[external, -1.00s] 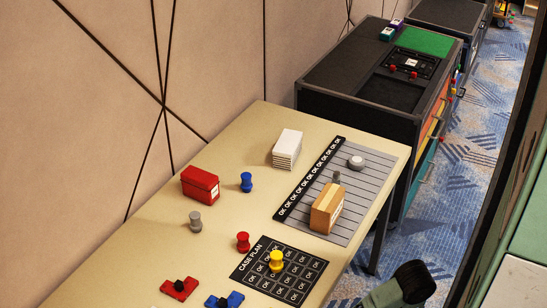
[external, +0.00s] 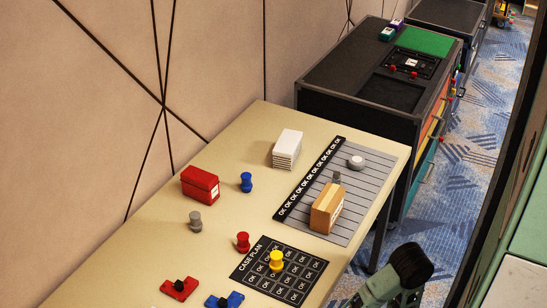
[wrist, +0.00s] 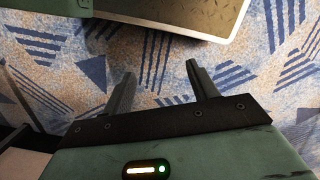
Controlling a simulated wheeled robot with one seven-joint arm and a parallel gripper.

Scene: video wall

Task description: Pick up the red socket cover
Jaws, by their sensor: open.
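A flat red piece with a black knob, which looks like the red socket cover (external: 180,289), lies on the table (external: 130,258) near the bottom of the external view. A similar blue piece (external: 224,300) lies just right of it, partly cut by the frame edge. My gripper (wrist: 160,84) shows in the wrist view, open and empty, its two dark fingers apart above blue patterned carpet. The socket cover is not in the wrist view. In the external view, part of my arm shows off the table's right side; its fingers cannot be made out there.
A red peg (external: 242,242), yellow peg (external: 276,261) on the case plan mat (external: 250,272), grey peg (external: 195,221), blue peg (external: 246,182), red box (external: 200,185), white stack (external: 287,149) and wooden block (external: 326,208) stand around the table. A dark case (external: 330,70) stands behind.

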